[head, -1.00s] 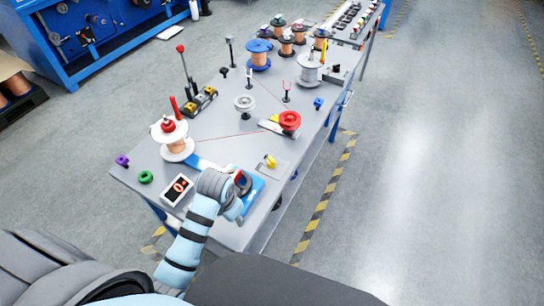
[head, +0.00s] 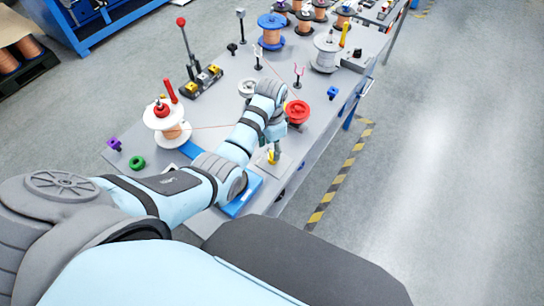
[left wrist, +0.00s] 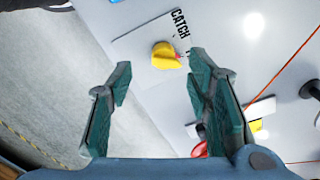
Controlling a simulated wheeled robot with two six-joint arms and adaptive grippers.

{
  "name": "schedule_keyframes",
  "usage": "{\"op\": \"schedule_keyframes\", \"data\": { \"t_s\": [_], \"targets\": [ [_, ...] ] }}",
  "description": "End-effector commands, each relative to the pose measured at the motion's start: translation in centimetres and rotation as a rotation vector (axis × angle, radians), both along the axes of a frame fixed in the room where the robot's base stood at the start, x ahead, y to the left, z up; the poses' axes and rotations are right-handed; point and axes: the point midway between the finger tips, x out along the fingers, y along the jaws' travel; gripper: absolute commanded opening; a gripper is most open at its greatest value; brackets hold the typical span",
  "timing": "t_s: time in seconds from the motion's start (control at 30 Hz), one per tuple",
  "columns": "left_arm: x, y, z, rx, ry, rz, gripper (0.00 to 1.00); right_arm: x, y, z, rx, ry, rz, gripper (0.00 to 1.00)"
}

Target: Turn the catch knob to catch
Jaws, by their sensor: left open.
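The yellow catch knob (left wrist: 164,56) sits on a light plate (left wrist: 135,42) marked CATCH in the left wrist view. A small pink-red mark shows at the knob's right end. In the head view the knob (head: 271,156) is small and partly covered by my gripper. My left gripper (left wrist: 160,78) is open and empty, its two fingers spread to the left and right below the knob in the picture. In the head view the left gripper (head: 276,143) points down above the knob's plate. I cannot tell how far its tips are above the knob. My right gripper is not in view.
A red knob wheel (head: 297,111) stands close beyond the gripper. A white-flanged copper spool (head: 165,123) stands left, with an orange wire running across the table. A red-tipped lever (head: 185,48) and a grey spool (head: 326,52) stand farther back. The table's right edge is near.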

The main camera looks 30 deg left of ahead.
Motion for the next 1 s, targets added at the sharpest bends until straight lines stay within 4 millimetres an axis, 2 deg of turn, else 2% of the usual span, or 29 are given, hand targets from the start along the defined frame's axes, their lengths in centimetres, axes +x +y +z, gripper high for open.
{"op": "schedule_keyframes", "data": {
  "t_s": [0.03, 0.2, 0.33, 0.53, 0.8, 1.0],
  "targets": [
    [0.0, 0.0, -1.8, -0.001, 0.003, 0.000, 0.46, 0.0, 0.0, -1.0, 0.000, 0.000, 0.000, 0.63],
    [0.1, -0.1, -4.8, 0.000, 0.000, -0.002, 0.46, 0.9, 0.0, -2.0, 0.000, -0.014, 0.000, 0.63],
    [0.2, -0.1, -5.4, 0.000, -0.002, -0.001, 0.46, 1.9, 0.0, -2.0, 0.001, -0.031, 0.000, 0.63],
    [0.2, -0.1, -5.3, 0.000, -0.002, -0.001, 0.46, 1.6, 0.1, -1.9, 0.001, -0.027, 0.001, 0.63],
    [0.1, -0.2, -5.4, -0.003, -0.001, -0.002, 0.04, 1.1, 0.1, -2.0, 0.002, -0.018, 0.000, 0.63],
    [0.0, -0.4, -5.4, -0.005, 0.002, -0.003, 0.04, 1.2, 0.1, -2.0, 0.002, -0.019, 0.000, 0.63]
  ]
}}
